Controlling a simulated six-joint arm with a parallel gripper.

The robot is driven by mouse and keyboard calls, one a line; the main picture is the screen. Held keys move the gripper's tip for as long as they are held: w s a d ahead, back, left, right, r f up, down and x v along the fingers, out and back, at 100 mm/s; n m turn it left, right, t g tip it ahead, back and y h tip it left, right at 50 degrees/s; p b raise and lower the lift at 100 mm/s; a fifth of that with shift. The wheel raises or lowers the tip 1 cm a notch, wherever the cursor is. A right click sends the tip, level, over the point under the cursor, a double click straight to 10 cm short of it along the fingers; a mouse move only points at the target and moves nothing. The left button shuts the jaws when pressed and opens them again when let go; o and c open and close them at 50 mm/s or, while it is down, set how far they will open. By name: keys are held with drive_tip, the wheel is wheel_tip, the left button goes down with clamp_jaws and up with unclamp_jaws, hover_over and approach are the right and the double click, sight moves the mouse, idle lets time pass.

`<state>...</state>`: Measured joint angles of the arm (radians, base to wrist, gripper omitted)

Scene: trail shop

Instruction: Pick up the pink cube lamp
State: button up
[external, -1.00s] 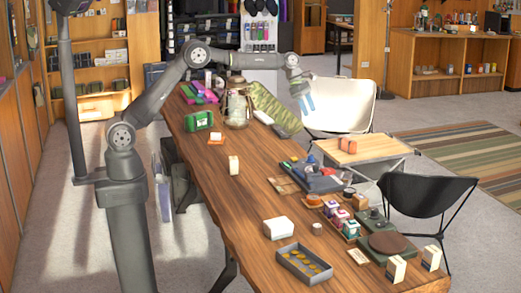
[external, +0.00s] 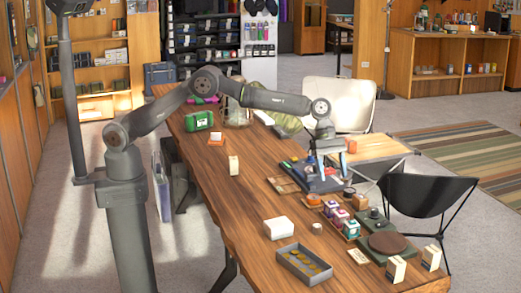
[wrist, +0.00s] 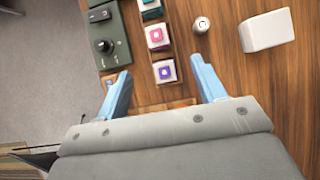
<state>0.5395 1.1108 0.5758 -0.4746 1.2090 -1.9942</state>
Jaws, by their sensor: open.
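The pink cube lamp (wrist: 158,37) is a small cube with a white emblem on its pink top. In the wrist view it is the middle one of a row, between a purple cube (wrist: 165,72) and a teal cube (wrist: 150,10). In the external view the pink cube lamp (external: 340,218) stands in the same row near the table's right edge. My gripper (wrist: 160,67) is open and empty, its blue fingers either side of the row, nearest the purple cube. In the external view my gripper (external: 328,168) is above the table, beyond the cubes.
A white box (wrist: 266,32) and a small white cylinder (wrist: 201,25) lie right of the row in the wrist view. A dark green case with a knob (wrist: 106,38) lies to its left. A grey tray (external: 304,265) stands nearer the camera.

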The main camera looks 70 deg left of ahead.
sight(342, 213)
drive_tip(key=x, duration=1)
drive_tip(key=shift+w+x, duration=0.15)
drive_tip(key=shift+x, duration=1.1)
drive_tip(key=shift+w+x, duration=0.15)
drive_tip(key=shift+x, duration=1.1)
drive_tip(key=shift+a, duration=0.1)
drive_tip(key=shift+c, duration=0.4)
drive_tip(key=c, duration=1)
